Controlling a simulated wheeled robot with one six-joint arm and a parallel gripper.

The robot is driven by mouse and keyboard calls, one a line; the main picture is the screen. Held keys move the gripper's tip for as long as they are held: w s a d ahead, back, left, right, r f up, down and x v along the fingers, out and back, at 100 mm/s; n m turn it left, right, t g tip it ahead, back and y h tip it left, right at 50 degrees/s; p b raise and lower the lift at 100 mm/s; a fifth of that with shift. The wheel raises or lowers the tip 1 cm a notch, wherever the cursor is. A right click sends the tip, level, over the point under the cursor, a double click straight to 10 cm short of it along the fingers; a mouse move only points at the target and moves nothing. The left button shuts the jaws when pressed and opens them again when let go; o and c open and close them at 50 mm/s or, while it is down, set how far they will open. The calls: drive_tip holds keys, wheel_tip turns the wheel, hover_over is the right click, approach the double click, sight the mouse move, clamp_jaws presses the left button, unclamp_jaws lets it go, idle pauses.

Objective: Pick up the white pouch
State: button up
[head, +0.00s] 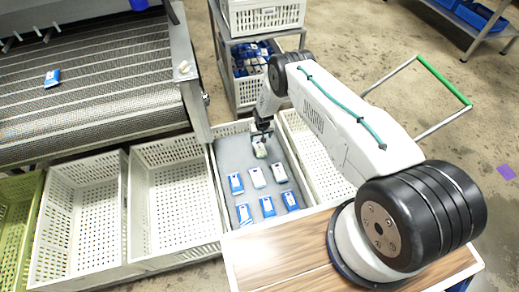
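Several pouches lie in two rows on the grey floor of a white crate (217,190) in the middle of the head view. A mostly white pouch (257,178) lies in the middle of the upper row, with another whitish pouch (279,173) to its right and a blue one (236,183) to its left. A whitish pouch with a green patch (260,151) is farther back, right at my gripper (261,141). My gripper points down over it and hides part of it. Whether the fingers are closed on that pouch is too small to tell.
Blue-and-white pouches (267,206) form the lower row. Empty white crates (175,190) stand on the left, and another (310,150) adjoins on the right. A mesh conveyor (90,85) with one blue pouch (52,78) is at upper left. A cart with crates (262,17) stands behind.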

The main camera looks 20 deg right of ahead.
sight(259, 147)
drive_tip(key=f, duration=0.4)
drive_tip(key=shift+s, duration=0.2)
drive_tip(key=shift+w+a+f, duration=0.1)
drive_tip(key=shift+a+f, duration=0.15)
drive_tip(key=shift+f, duration=1.05)
drive_tip(key=shift+w+a+f, duration=0.1)
drive_tip(key=shift+a+f, duration=0.1)
drive_tip(key=shift+f, duration=1.05)
drive_tip(key=shift+c, duration=0.3)
drive_tip(key=c, duration=1)
